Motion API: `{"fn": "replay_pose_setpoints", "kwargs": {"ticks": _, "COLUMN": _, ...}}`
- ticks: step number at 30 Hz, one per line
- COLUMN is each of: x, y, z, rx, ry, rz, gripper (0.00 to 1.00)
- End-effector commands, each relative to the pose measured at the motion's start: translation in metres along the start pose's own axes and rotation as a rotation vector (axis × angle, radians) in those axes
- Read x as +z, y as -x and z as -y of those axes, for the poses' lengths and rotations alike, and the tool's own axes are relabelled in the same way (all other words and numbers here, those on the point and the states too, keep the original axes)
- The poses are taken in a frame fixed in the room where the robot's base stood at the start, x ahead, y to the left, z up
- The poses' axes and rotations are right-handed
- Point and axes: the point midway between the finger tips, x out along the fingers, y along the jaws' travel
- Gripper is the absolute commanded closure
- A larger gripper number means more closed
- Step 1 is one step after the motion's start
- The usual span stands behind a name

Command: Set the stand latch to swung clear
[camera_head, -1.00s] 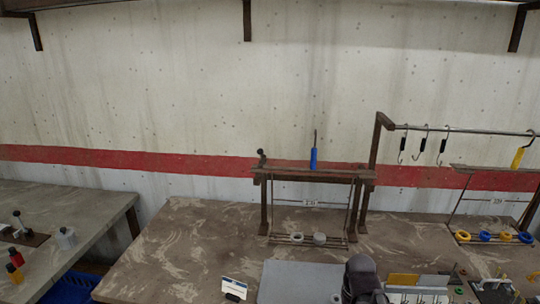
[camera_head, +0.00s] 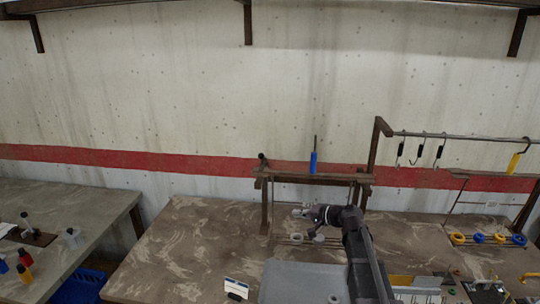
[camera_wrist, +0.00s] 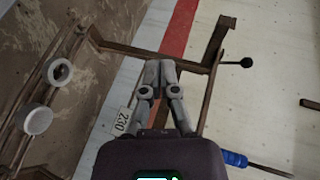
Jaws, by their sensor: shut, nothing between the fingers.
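The brown stand (camera_head: 315,176) rises from the bench in front of the wall. A dark ball-ended lever, which looks like the stand latch (camera_head: 262,157), sits upright at the left end of its top bar. In the wrist view the latch's black ball (camera_wrist: 246,62) is on a thin stem at upper right, beside a brown upright (camera_wrist: 218,42). My gripper (camera_head: 297,212) is in front of the stand, below its top bar, pointing left. In the wrist view its fingers (camera_wrist: 160,64) are together and empty, apart from the latch.
A blue-handled tool (camera_head: 313,162) stands on the stand's top bar. A white 230 label (camera_wrist: 122,121) and two rings (camera_wrist: 48,95) are near the gripper. A hook rail (camera_head: 470,138) is at right. Bare bench lies left of the stand.

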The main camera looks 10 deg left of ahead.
Motion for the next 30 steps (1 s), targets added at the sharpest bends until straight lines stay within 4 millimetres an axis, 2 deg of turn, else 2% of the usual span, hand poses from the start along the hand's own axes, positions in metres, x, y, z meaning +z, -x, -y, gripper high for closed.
{"fn": "replay_pose_setpoints", "kwargs": {"ticks": 1, "x": -0.019, "y": -0.004, "z": 0.018, "rx": -0.061, "ry": -0.031, "rz": -0.023, "gripper": 1.00}}
{"fn": "replay_pose_setpoints", "kwargs": {"ticks": 6, "x": -0.063, "y": -0.006, "z": 0.062, "rx": -0.254, "ry": -0.141, "rz": -0.094, "gripper": 1.00}}
{"fn": "replay_pose_setpoints", "kwargs": {"ticks": 12, "x": -0.097, "y": -0.003, "z": 0.092, "rx": -0.400, "ry": -0.238, "rz": -0.148, "gripper": 1.00}}
{"fn": "replay_pose_setpoints", "kwargs": {"ticks": 18, "x": -0.108, "y": 0.000, "z": 0.101, "rx": -0.452, "ry": -0.275, "rz": -0.168, "gripper": 1.00}}
{"fn": "replay_pose_setpoints", "kwargs": {"ticks": 30, "x": -0.109, "y": 0.000, "z": 0.101, "rx": -0.453, "ry": -0.275, "rz": -0.168, "gripper": 1.00}}
